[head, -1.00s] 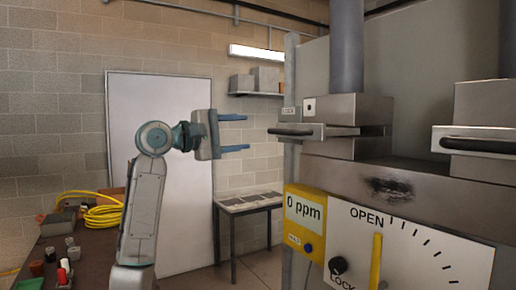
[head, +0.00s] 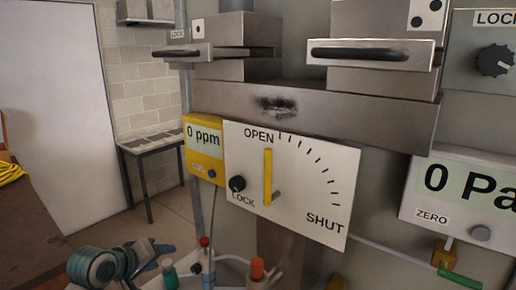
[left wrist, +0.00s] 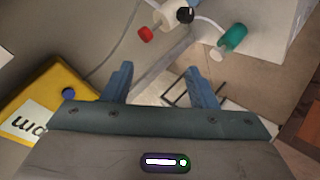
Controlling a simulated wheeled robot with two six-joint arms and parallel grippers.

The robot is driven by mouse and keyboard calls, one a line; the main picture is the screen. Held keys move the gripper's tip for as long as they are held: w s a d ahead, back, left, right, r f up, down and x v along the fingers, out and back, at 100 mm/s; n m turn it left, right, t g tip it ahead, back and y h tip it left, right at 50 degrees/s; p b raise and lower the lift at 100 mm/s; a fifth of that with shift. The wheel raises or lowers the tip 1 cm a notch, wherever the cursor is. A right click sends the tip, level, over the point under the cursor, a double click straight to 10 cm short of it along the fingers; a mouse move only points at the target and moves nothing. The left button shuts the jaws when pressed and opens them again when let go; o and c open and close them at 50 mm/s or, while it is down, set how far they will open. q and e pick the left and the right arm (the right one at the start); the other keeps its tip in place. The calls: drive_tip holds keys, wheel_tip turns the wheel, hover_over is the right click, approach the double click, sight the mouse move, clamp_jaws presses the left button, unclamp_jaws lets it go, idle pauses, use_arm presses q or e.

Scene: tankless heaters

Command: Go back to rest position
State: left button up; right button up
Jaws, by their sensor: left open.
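My left gripper (head: 160,256) is low at the bottom left of the head view, below the yellow meter and partly cut off by the frame edge. In the left wrist view its two blue fingers (left wrist: 158,72) stand apart with nothing between them. Beyond the fingers are a red cap (left wrist: 146,34) and a green-capped bottle (left wrist: 233,38); the fingers do not appear to touch either. My right gripper is not in view.
A yellow meter (head: 203,135) reads 0 ppm beside a white dial panel (head: 300,190) with its yellow lever at OPEN. Small bottles (head: 205,262) stand close right of my left gripper. A side table (head: 155,142) and clear floor (head: 170,215) lie behind.

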use_arm(q)
drive_tip(key=s+a+f+m+g+y, duration=0.1)
drive_tip(key=s+f+m+g+y, duration=0.1)
drive_tip(key=s+f, duration=0.75)
drive_tip(key=s+f+m+g+y, duration=0.1)
drive_tip(key=s+f+m+g, duration=0.3)
drive_tip(key=s, duration=1)
drive_tip(key=s+a+f+m+y, duration=0.1)
drive_tip(key=s+f+y, duration=0.1)
drive_tip(key=s+f, duration=0.8)
wheel_tip(320, 180, down, 32)
drive_tip(key=s+a+g+b, duration=0.2)
drive_tip(key=a+b, duration=0.1)
drive_tip(key=b, duration=0.1)
drive_tip(key=s+f+g+b, duration=0.1)
drive_tip(key=s+f+b, duration=0.1)
drive_tip(key=s+f, duration=1.6)
wheel_tip(320, 180, down, 4)
drive_tip(key=shift+s+a+r, duration=0.1)
drive_tip(key=shift+s+a, duration=0.15)
drive_tip(key=shift+a, duration=0.2)
